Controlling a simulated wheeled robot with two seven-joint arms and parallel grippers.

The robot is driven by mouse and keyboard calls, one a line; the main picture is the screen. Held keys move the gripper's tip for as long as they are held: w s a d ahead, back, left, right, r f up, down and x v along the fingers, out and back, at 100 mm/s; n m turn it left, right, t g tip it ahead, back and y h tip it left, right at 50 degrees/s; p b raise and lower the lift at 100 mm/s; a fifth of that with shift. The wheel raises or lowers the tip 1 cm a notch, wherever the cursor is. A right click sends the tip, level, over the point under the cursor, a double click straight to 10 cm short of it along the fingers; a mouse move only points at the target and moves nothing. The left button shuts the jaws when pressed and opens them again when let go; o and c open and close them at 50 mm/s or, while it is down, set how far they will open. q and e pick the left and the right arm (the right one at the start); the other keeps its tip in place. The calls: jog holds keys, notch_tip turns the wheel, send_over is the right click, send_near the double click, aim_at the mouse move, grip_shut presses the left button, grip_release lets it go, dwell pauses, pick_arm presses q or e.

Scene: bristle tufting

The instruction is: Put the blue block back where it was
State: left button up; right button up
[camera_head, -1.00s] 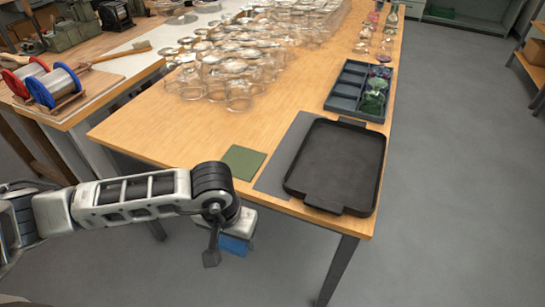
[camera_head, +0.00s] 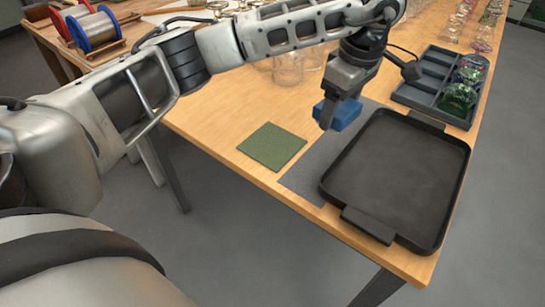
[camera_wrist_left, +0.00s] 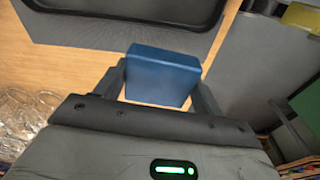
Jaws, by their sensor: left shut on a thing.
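The blue block (camera_head: 339,113) is between the fingers of my left gripper (camera_head: 332,108), which is shut on it. In the head view the block is above the grey mat, left of the black tray. In the left wrist view the blue block (camera_wrist_left: 162,76) sits between both fingers (camera_wrist_left: 160,90), with the dark tray edge beyond it. A green square pad (camera_head: 272,147) lies on the table to the left of the grey mat (camera_head: 312,176). My right gripper is not in view.
The black tray (camera_head: 395,180) lies at the front right of the table. A dark compartment box (camera_head: 425,98) with coloured glass pieces stands behind it. Clear glassware (camera_head: 288,68) crowds the table beyond my arm. Wire spools (camera_head: 92,30) are at the back left.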

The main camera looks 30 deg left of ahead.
pick_arm(q)
jog(key=shift+w+r+n, duration=0.15)
jog(key=shift+r+n, duration=0.2)
jog(key=shift+n, duration=0.05)
jog(key=s+a+f+p, duration=0.15)
jog(key=a+f, duration=0.25)
jog(key=a, duration=0.5)
send_near(271, 144)
jog(key=shift+w+d+f, duration=0.1)
jog(key=shift+f, duration=0.3)
jog(key=shift+w+d+f, duration=0.15)
jog(key=shift+f, duration=0.25)
jog(key=shift+a+f, duration=0.55)
jog(key=shift+f, duration=0.1)
notch_tip(271, 144, down, 3)
jog(key=shift+s+a+f, duration=0.1)
jog(key=shift+f, duration=0.15)
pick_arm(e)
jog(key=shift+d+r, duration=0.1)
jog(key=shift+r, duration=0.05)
pick_arm(q)
jog(key=shift+f, duration=0.15)
jog(key=o, duration=1)
